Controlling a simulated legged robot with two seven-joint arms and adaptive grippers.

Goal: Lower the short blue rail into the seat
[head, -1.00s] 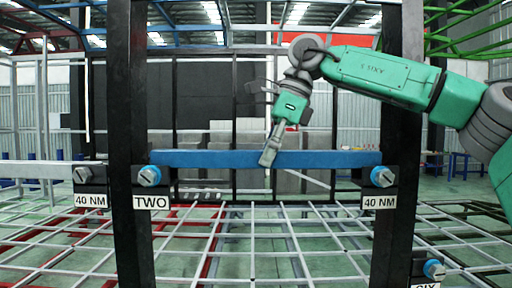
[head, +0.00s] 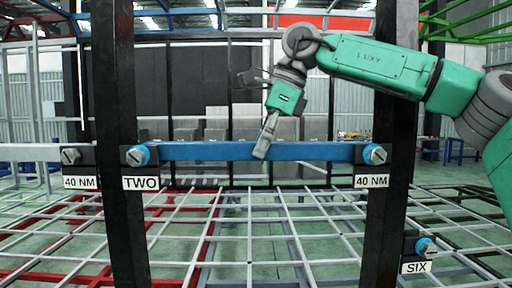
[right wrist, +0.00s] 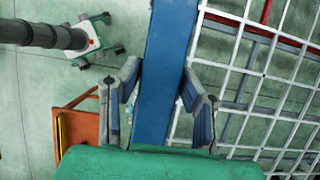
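The short blue rail (head: 215,151) lies level between two black uprights in the head view. Its left end is beside the blue-collared bolt (head: 138,156) above the TWO label, and its right end is beside the blue-collared bolt (head: 374,154) above the 40 NM label. Its height is nearly that of the bolts. The seat is not clearly visible behind the bolt blocks. My right gripper (head: 263,150) comes from above and is shut on the rail near mid-length. In the right wrist view, its fingers (right wrist: 163,98) flank the blue rail (right wrist: 168,50). My left gripper is not in view.
The left black upright (head: 118,220) and right black upright (head: 385,220) frame the rail. A white grid of bars (head: 255,225) lies below. Another bolt (head: 424,246) with a SIX label sits lower right. A grey rail with a bolt (head: 70,156) is far left.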

